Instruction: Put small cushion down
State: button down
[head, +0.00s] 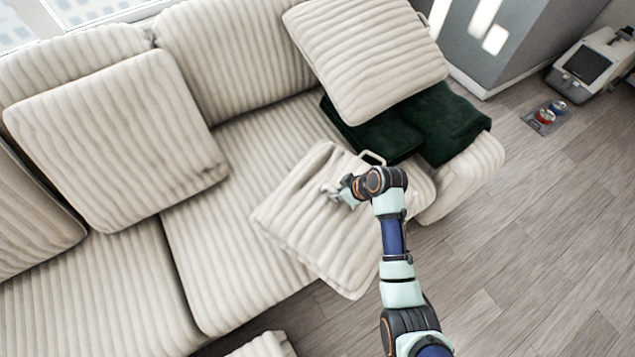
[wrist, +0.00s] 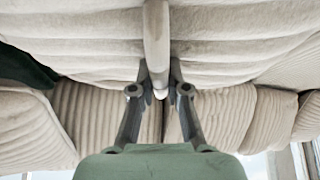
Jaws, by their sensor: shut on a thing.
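The small cushion (head: 310,225) is cream and ribbed, and lies tilted over the right part of the sofa seat, with its lower corner reaching past the seat's front edge. My gripper (head: 332,190) is at the cushion's upper face, its fingers closed on a beige strap-like part of it. The wrist view shows this strap (wrist: 155,40) between the two fingertips (wrist: 160,88), with the cushion's ribbed face (wrist: 70,30) behind. A beige loop also stands out at its upper right edge. I cannot tell whether the cushion touches the seat.
The cream sofa (head: 225,270) has a large cushion (head: 115,140) at left and another (head: 370,60) at the upper right. A dark green blanket (head: 450,125) drapes over the right armrest. Seat room is clear left of the held cushion. A pet carrier (head: 590,65) and bowls (head: 546,115) stand on the floor.

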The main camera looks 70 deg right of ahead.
aim_at(319, 175)
jog(key=w+d+b, duration=0.1)
jog(key=w+d, duration=0.1)
jog(key=w, duration=0.1)
jog(key=w+d+b, duration=0.1)
jog(key=w+d, duration=0.1)
jog(key=w+d+b, duration=0.2)
jog(key=w, duration=0.1)
jog(key=shift+w+f, duration=0.15)
jog(key=shift+w, duration=0.2)
jog(key=shift+f+b, duration=0.35)
jog(key=shift+f, duration=0.35)
jog(key=shift+s+a+f, duration=0.25)
jog(key=shift+s+f, duration=0.05)
notch_tip(319, 175, down, 5)
jog(key=b, duration=0.4)
jog(key=shift+w+d+f, duration=0.1)
jog(key=shift+d, duration=0.05)
jog(key=shift+w+d+r, duration=0.1)
jog(key=shift+w+r, duration=0.05)
jog(key=shift+r, duration=0.1)
jog(key=c, duration=1.6)
grip_release()
jog(key=shift+f, duration=0.25)
jog(key=o, duration=0.4)
jog(key=shift+o, duration=0.2)
jog(key=shift+r, duration=0.1)
